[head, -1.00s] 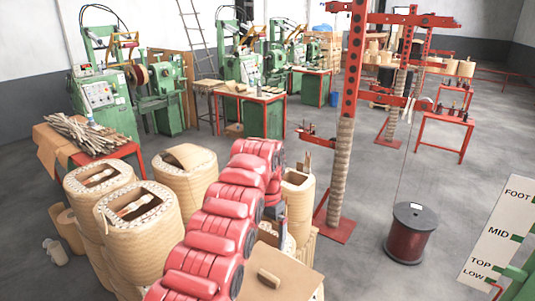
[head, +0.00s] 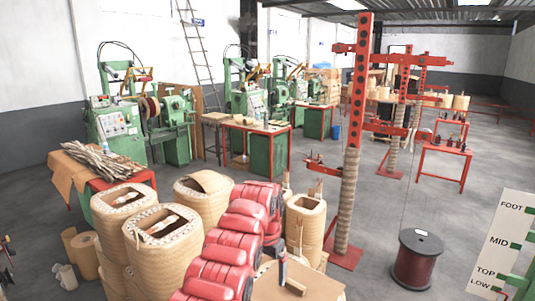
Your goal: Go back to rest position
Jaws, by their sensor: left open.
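My left gripper (head: 282,269) is at the end of the bulky red arm that rises from the bottom of the head view and bends down. It shows small and dark, pointing down in front of a tan board (head: 325,290). It is open, with nothing seen between its fingers. I cannot tell how far above the board it is. My red arm hides part of the coils behind it. My right gripper is not in view.
Wound tan coils (head: 163,250) stand left of my arm, and another coil (head: 305,225) stands just right of it. A red post (head: 355,130) and a dark red wire drum (head: 415,262) stand further right. Grey floor (head: 390,215) is clear between them.

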